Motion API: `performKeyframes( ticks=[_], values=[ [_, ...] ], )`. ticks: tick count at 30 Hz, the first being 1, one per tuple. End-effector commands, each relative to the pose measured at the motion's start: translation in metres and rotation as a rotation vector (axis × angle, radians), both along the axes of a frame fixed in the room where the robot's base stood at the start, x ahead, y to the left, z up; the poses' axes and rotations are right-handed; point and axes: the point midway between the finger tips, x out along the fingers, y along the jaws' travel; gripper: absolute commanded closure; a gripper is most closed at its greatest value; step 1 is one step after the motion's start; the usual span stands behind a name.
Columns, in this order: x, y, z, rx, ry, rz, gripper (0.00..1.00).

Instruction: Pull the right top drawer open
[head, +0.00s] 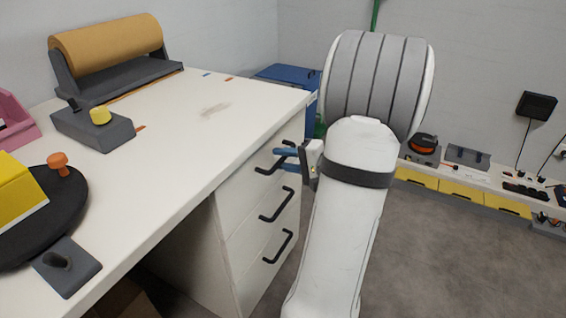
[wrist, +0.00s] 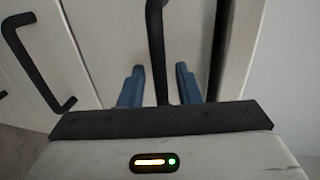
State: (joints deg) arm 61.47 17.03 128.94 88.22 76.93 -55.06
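The top drawer (head: 254,174) is the uppermost of three white drawers under the right end of the workbench. Its front looks flush with the ones below. Its dark bar handle (head: 265,170) is partly covered by my gripper (head: 287,158). In the wrist view, the two blue fingers of my gripper (wrist: 160,85) stand apart, one on each side of the dark handle (wrist: 156,45). A gap shows between the handle and each finger, so the gripper is open around it and not clamped.
The white workbench top (head: 215,125) holds a paper roll (head: 108,42), a grey box with a yellow knob (head: 95,125) and a black turntable (head: 60,205). Lower handles (head: 277,205) stick out below. A blue box (head: 290,75) stands behind the bench. Floor at right is clear.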

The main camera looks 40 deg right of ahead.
Motion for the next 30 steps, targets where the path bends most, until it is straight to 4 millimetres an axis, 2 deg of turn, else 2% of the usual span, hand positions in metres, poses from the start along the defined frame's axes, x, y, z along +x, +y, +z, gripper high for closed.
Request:
performKeyframes(
  ticks=[10,21,30],
  values=[
    [0.0056,0.0022,-0.0008,0.000,-0.001,-0.001,0.70],
    [0.0053,0.0020,-0.0009,0.000,0.000,-0.001,0.99],
    [0.0050,0.0018,-0.0010,0.001,0.000,-0.001,1.00]
  ],
)
